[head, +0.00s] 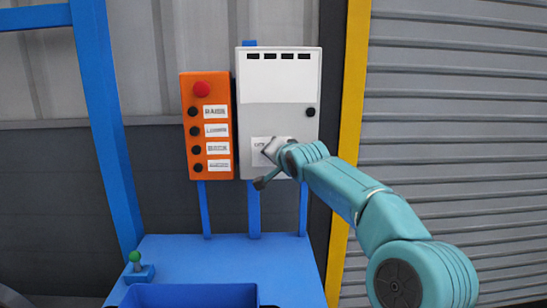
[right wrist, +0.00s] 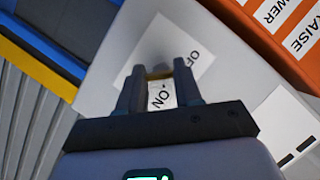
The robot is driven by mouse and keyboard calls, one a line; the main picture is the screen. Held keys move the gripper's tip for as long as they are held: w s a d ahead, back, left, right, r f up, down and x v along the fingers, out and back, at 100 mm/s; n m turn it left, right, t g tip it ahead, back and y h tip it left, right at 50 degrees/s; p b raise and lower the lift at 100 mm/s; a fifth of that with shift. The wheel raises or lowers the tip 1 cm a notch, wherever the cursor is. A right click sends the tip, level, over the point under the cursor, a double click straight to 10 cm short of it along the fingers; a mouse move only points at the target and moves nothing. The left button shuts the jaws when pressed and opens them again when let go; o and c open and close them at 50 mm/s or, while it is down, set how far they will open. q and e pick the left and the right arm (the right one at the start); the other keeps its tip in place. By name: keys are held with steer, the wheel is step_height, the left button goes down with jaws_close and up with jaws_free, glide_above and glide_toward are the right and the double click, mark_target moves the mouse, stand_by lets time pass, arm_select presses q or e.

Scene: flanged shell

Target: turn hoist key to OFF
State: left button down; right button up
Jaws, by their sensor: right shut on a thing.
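The hoist key shows in the right wrist view as a small brass-coloured piece (right wrist: 160,74) between my right fingertips, mostly hidden by them. It sits at a white label plate (right wrist: 185,48) printed OFF and ON. ON reads between my fingers and OFF lies just beyond them, partly covered. In the head view this label plate (head: 257,146) is low on the light grey box (head: 280,97). My right gripper (head: 268,150) reaches it from the right and is shut on the key; it fills the middle of the right wrist view (right wrist: 157,78). My left gripper is not in view.
An orange panel (head: 206,170) with a red button (head: 201,89) and several labelled black buttons stands just left of the grey box. Below are a blue bench (head: 275,262) and a small green-topped lever (head: 135,258). A yellow post (head: 350,110) stands to the right.

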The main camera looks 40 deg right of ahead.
steer(key=o, duration=0.6)
steer(key=shift+r, duration=0.2)
steer(key=o, duration=0.4)
steer(key=shift+d+f, duration=0.1)
steer(key=shift+o, duration=0.2)
steer(key=b+v, duration=0.4)
steer(key=v, duration=1.2)
steer(key=shift+b, duration=0.4)
steer(key=shift+s, duration=0.1)
